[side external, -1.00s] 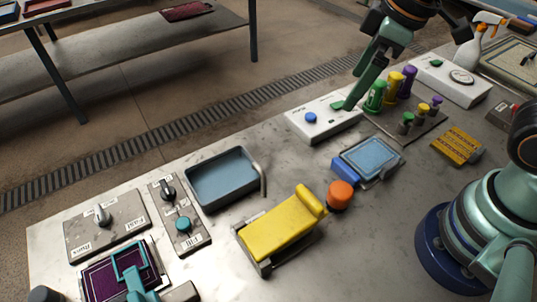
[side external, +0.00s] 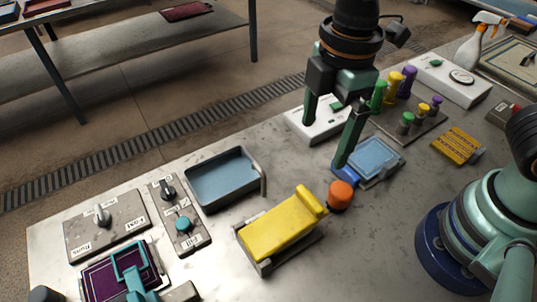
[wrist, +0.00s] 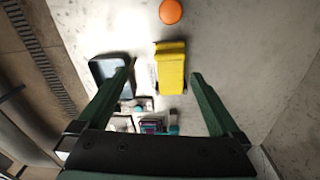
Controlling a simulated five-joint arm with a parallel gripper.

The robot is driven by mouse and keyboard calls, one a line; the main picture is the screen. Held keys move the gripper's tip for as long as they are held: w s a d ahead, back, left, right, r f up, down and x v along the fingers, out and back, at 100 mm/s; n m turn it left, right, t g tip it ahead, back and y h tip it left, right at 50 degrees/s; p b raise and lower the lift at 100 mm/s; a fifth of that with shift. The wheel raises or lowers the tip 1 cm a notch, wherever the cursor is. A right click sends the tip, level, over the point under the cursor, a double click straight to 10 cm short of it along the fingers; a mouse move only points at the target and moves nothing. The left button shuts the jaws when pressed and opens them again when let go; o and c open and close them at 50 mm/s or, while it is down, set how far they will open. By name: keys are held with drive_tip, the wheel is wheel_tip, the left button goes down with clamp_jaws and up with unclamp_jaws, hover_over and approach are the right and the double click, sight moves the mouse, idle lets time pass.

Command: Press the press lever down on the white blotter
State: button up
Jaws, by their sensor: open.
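The press lever looks to be the long yellow plate (side external: 280,228) with a rolled end at its upper right, over a low grey base (side external: 262,264). The plate also shows in the wrist view (wrist: 171,68), between and beyond my fingers. I cannot make out a white blotter; the plate may cover it. My gripper (side external: 325,143) is open and empty, with its fingers wide apart. It is above the table, up and right of the yellow plate in the side view, and appears clear of it.
An orange knob (side external: 340,195) stands close to the rolled end. A blue-grey tray (side external: 222,178) is left of the plate, and a blue pad (side external: 372,157) is behind the knob. A white box (side external: 300,126) is near my gripper. Bare table lies right of the plate.

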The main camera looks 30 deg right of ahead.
sight(310, 197)
drive_tip(key=f, duration=0.4)
drive_tip(key=s+a+f+n, duration=0.1)
drive_tip(key=f, duration=0.3)
drive_tip(key=a+f+n, duration=0.1)
drive_tip(key=f, duration=0.3)
drive_tip(key=shift+s+f, duration=0.25)
drive_tip(key=shift+f, duration=0.15)
